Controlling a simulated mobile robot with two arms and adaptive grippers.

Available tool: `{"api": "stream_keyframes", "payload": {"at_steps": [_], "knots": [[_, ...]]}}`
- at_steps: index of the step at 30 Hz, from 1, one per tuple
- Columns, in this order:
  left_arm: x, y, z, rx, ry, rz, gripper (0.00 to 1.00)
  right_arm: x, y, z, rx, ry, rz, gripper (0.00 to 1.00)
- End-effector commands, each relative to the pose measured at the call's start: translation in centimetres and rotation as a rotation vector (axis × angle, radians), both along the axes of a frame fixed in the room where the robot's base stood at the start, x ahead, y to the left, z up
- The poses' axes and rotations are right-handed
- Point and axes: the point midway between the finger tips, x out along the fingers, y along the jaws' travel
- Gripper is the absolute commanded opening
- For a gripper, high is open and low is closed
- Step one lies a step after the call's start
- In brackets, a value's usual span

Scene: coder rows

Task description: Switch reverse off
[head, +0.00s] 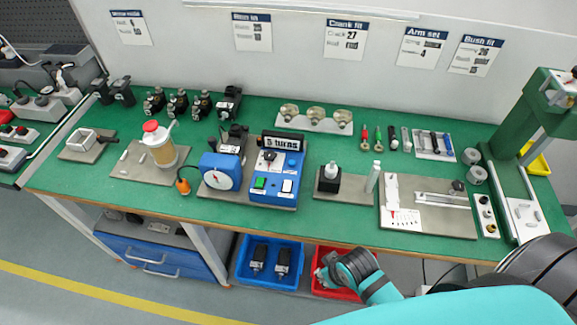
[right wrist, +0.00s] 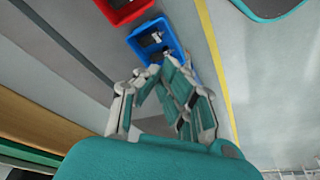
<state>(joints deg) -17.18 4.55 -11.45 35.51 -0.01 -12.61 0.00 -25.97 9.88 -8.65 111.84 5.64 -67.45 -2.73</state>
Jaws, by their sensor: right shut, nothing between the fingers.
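A blue control box (head: 277,172) stands on the green bench, on a grey plate, with a display reading "5 turns". Its face carries a small dark switch or knob near the top, a green button (head: 260,183) at lower left and a white rocker switch (head: 287,186) at lower right. The labels are too small to read, so I cannot tell which one is reverse or how it is set. My right gripper (head: 328,274) is low in front of the bench, near the red bin, away from the box. In the right wrist view its fingers (right wrist: 158,72) are shut and empty. My left gripper is out of view.
A blue dial gauge (head: 220,172) stands just left of the box, and a black block (head: 328,180) to its right. A blue bin (head: 270,262) and a red bin (head: 336,288) sit below the bench edge. Fixtures and tools fill the back and right.

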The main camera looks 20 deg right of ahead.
Motion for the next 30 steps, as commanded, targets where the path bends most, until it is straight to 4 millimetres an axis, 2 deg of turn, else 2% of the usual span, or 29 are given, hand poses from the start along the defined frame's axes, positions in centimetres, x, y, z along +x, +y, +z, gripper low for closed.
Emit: {"api": "stream_keyframes", "payload": {"at_steps": [1,3,8,11,17,21,24,30], "knots": [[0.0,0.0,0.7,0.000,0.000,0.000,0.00,0.2,0.2,2.7,0.004,-0.013,0.009,0.00],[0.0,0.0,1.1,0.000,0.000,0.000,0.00,0.3,0.3,5.3,0.007,-0.024,0.018,0.00],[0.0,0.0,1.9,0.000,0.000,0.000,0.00,0.0,0.6,10.3,0.011,-0.046,0.039,0.00],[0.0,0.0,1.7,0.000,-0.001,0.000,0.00,2.6,0.7,10.8,0.036,-0.095,0.148,0.00],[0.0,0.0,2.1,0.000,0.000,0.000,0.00,7.7,0.9,14.2,0.099,-0.207,0.393,0.00],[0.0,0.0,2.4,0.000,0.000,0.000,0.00,11.7,0.1,18.5,0.140,-0.302,0.582,0.00],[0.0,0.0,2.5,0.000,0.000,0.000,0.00,13.9,-0.9,21.9,0.162,-0.359,0.684,0.00],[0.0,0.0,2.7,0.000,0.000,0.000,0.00,16.4,-2.5,27.1,0.191,-0.441,0.787,0.00]]}}
